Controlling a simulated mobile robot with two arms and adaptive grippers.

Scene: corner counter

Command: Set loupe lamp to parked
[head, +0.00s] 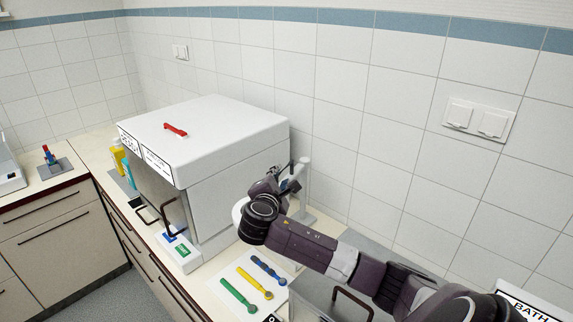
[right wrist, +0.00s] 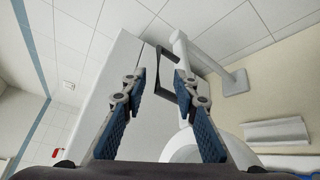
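The loupe lamp's white post (head: 304,184) stands on a base behind my right arm, beside the white box. Its pale round head (head: 238,211) is mostly hidden by that arm. The right wrist view shows the post (right wrist: 204,58), its base (right wrist: 235,82) and part of the round head (right wrist: 182,148). A dark angular loop (right wrist: 166,66) shows between the fingertips; I cannot tell whether they touch it. My right gripper (right wrist: 160,73) is open, with its two fingers apart. In the head view it (head: 284,176) is small and close to the post. My left gripper is not in view.
The big white box (head: 215,130) with a red handle on top stands left of the lamp. Green, yellow and blue tools (head: 248,287) lie on the counter in front. A metal bath (head: 322,300) sits below my arm. The tiled wall is close behind.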

